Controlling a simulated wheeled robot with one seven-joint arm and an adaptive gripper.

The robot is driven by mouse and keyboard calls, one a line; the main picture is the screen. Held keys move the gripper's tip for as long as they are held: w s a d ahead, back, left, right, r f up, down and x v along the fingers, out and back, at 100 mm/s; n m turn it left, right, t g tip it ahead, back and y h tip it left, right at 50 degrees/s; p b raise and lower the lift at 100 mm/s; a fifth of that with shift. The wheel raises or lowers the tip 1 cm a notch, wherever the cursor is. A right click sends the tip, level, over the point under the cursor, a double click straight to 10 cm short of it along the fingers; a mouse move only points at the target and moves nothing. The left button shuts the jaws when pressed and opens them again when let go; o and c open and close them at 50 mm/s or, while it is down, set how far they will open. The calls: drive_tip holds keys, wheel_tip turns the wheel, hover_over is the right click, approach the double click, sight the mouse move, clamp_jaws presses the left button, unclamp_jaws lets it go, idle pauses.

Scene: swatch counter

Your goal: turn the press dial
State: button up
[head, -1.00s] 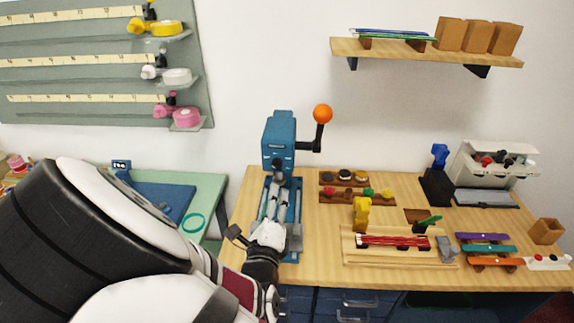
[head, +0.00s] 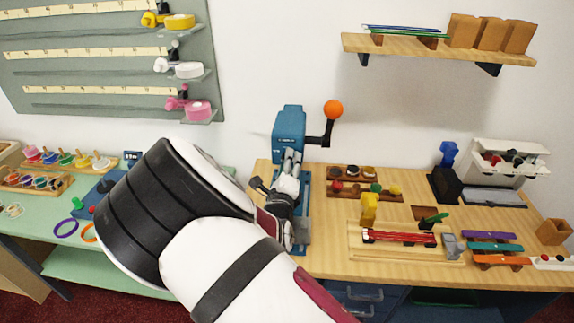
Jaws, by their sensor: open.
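The blue press (head: 290,128) stands at the back left of the wooden counter, with an orange ball (head: 333,109) on its black side lever. I cannot make out the press dial; my gripper and arm cover the lower front of the press. My gripper (head: 291,163) is at the front of the press, just below its blue head, with its fingers pointing up toward it. It is open. I cannot tell whether the fingers touch the press.
A green table with colored rings (head: 66,228) is at the left. A wall shelf (head: 438,47) hangs above right.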

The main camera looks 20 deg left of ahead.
drive_tip(key=shift+c, duration=0.4)
clamp_jaws()
drive_tip(key=shift+m, duration=0.3)
drive_tip(key=shift+a+f+m+b, duration=0.15)
drive_tip(key=shift+m+b, duration=1.35)
drive_tip(key=shift+m, duration=1.3)
drive_tip(key=shift+a+m+b, duration=0.15)
drive_tip(key=shift+m+b, duration=1.3)
drive_tip(key=shift+m, duration=1.35)
